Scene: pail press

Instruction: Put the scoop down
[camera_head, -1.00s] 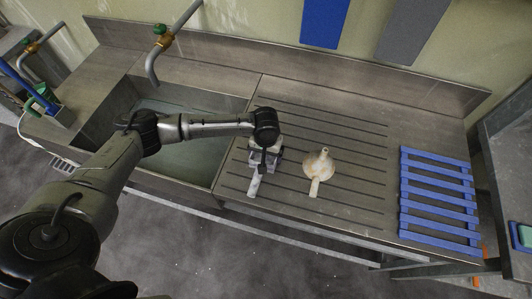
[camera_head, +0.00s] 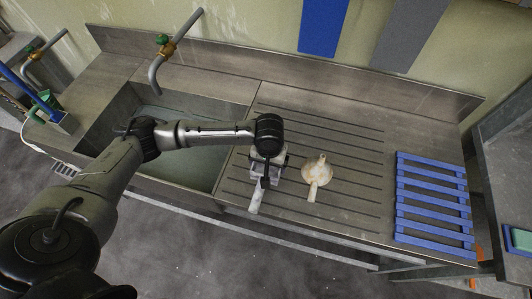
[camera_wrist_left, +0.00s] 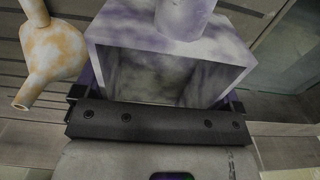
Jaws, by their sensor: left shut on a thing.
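My left gripper (camera_head: 266,176) is over the left part of the grooved drainboard, shut on the scoop (camera_head: 257,198). The scoop is pale grey with mottled stains; one end points toward the front edge of the bench. In the left wrist view the scoop (camera_wrist_left: 170,40) shows as a hollow box-like body with a round stub on top, directly in front of the jaws. I cannot tell whether it touches the drainboard. The fingertips are mostly hidden. My right gripper is not in view.
A cream and orange stained funnel-like vessel (camera_head: 317,172) lies close to the right of the scoop, also in the wrist view (camera_wrist_left: 52,50). A blue slatted rack (camera_head: 433,209) lies at the right end. The sink (camera_head: 200,172) is left. The drainboard between vessel and rack is clear.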

